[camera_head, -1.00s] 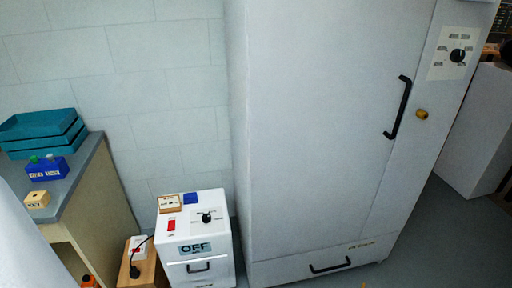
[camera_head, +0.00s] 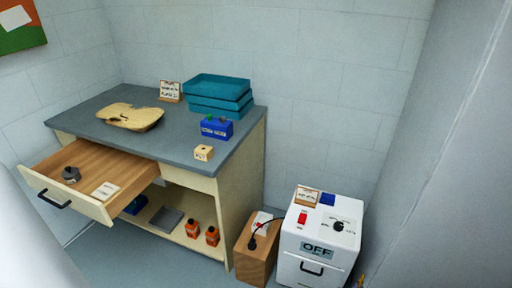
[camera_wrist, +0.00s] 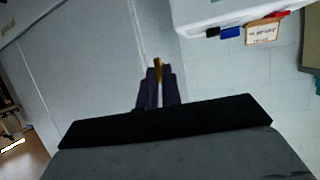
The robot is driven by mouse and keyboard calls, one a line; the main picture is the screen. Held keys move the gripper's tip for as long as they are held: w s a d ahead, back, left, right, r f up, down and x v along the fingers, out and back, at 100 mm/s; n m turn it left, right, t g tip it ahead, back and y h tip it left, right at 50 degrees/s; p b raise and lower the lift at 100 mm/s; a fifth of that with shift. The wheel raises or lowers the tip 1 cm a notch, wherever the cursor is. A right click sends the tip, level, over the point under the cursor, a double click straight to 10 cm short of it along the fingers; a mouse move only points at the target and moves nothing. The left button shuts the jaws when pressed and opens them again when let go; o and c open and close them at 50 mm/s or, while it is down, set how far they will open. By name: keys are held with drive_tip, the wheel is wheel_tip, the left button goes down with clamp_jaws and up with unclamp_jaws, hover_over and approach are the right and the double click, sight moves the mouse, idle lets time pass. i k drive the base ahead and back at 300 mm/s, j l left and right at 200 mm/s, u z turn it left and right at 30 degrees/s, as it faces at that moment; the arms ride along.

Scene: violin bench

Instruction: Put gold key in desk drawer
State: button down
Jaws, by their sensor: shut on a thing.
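The desk drawer (camera_head: 120,171) is pulled open at the left of the head view, below the grey desktop. A dark grey round object (camera_head: 71,174) and a pale labelled block (camera_head: 105,191) sit in or on its front part. In the wrist view my gripper (camera_wrist: 158,82) is shut on a thin gold piece, which looks like the gold key (camera_wrist: 158,65). It sticks out between the dark fingertips; most of it is hidden. A tiny gold bit shows at the bottom edge of the head view. My gripper is far to the right of the drawer.
The desk (camera_head: 92,124) carries a violin-shaped plate (camera_head: 132,117), teal trays (camera_head: 217,93), a blue box (camera_head: 216,128) and a small wooden block (camera_head: 203,152). A white OFF box (camera_head: 320,240) and a wooden block (camera_head: 256,252) with a cord stand on the floor to its right.

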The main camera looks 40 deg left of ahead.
sight(91, 179)
drive_tip(key=u, duration=2.3)
drive_tip(key=l+u, duration=0.55)
drive_tip(key=l, duration=0.4)
drive_tip(key=k+l, duration=0.15)
drive_tip(key=l, duration=0.25)
